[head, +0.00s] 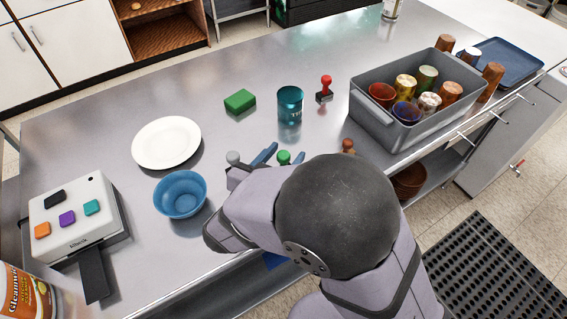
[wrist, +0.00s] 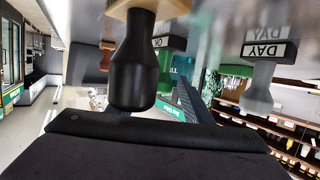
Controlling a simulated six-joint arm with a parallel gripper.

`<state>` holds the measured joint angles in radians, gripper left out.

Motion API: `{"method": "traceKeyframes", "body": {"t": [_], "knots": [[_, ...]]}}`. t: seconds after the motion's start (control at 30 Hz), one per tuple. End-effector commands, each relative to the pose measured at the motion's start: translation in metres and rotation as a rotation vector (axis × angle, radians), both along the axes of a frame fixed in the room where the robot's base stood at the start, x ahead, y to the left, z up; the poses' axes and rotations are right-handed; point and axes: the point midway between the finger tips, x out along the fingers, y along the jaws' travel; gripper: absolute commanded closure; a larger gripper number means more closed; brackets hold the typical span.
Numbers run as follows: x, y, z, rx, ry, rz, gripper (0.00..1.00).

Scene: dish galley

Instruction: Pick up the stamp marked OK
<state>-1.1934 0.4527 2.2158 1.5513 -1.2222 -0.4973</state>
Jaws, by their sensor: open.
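The stamp marked OK shows in the wrist view as a dark block (wrist: 171,42) with a green handle below it, partly behind a nearer black-handled stamp (wrist: 135,65). A green-knobbed stamp (head: 284,156) in the head view looks like the same one; its base is hidden by my arm. My gripper (head: 277,158) is open with its blue fingers low near this knob. I cannot tell whether they touch anything. A grey-knobbed stamp (head: 233,157) is to the left, and shows marked DAY in the wrist view (wrist: 262,75). A brown-knobbed stamp (head: 348,146) is to the right.
A red stamp (head: 325,85), teal mug (head: 290,105) and green block (head: 240,101) stand beyond my gripper. A blue bowl (head: 180,195) and white plate (head: 166,142) are left. A grey bin (head: 375,122) of cups is right.

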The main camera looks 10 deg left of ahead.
Motion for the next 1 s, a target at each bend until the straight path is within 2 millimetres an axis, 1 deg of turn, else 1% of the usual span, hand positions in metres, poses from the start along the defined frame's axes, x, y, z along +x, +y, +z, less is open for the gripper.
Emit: {"method": "traceKeyframes", "body": {"t": [0.1,0.3,0.57,0.6,0.77,0.8,1.0], "knots": [[0.016,-0.003,-0.004,-0.002,0.0,-0.004,0.54],[0.034,-0.006,-0.01,0.001,0.001,-0.002,0.54],[0.036,-0.006,-0.011,0.001,0.0,0.001,0.54],[0.036,-0.006,-0.011,0.001,0.0,0.001,0.57],[0.036,-0.006,-0.011,0.0,0.0,0.001,0.95],[0.036,-0.006,-0.011,0.0,0.0,0.001,0.97],[0.036,-0.006,-0.011,0.0,0.0,0.001,0.97]]}}
